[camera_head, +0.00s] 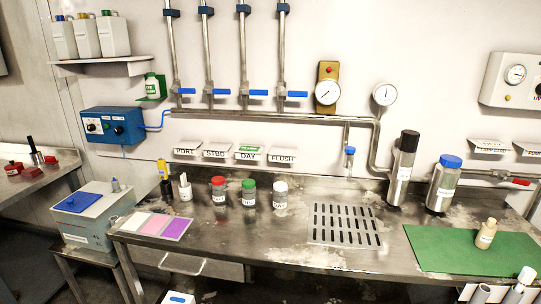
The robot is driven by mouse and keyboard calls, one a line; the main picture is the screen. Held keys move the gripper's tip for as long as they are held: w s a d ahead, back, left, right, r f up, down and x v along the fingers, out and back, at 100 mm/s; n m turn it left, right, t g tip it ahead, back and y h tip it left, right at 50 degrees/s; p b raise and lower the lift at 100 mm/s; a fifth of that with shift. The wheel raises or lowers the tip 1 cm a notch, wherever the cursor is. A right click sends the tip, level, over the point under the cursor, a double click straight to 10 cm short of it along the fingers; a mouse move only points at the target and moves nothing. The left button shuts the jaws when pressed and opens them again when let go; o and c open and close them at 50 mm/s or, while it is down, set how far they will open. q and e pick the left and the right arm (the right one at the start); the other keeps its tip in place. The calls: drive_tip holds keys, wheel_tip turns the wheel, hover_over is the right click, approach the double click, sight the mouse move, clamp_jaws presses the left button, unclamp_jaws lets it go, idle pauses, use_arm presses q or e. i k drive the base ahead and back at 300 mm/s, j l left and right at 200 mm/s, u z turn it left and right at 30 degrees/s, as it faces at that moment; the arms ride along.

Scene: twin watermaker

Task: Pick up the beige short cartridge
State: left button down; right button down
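A short beige, bottle-shaped piece with a pale label (485,235) stands upright on the green mat (430,250) at the right of the steel bench. It is the only clearly beige short piece I see, but I cannot read its label. At the bottom right edge, below the bench front, the tops of white cylinders (522,286) show, partly cut off by the frame. Neither of my grippers is in view.
A tall steel cylinder with a black top (403,168) and a blue-capped jar (443,184) stand behind the mat. A slotted drain (345,225) lies left of it. Several capped jars (249,193) stand mid-bench. Pipes (290,118) run along the wall.

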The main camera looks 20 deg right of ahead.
sight(485, 238)
drive_tip(key=z, duration=0.85)
drive_tip(key=k+l+z, duration=0.1)
drive_tip(key=z, duration=0.75)
drive_tip(key=l+z, duration=0.15)
drive_tip(key=z, duration=0.25)
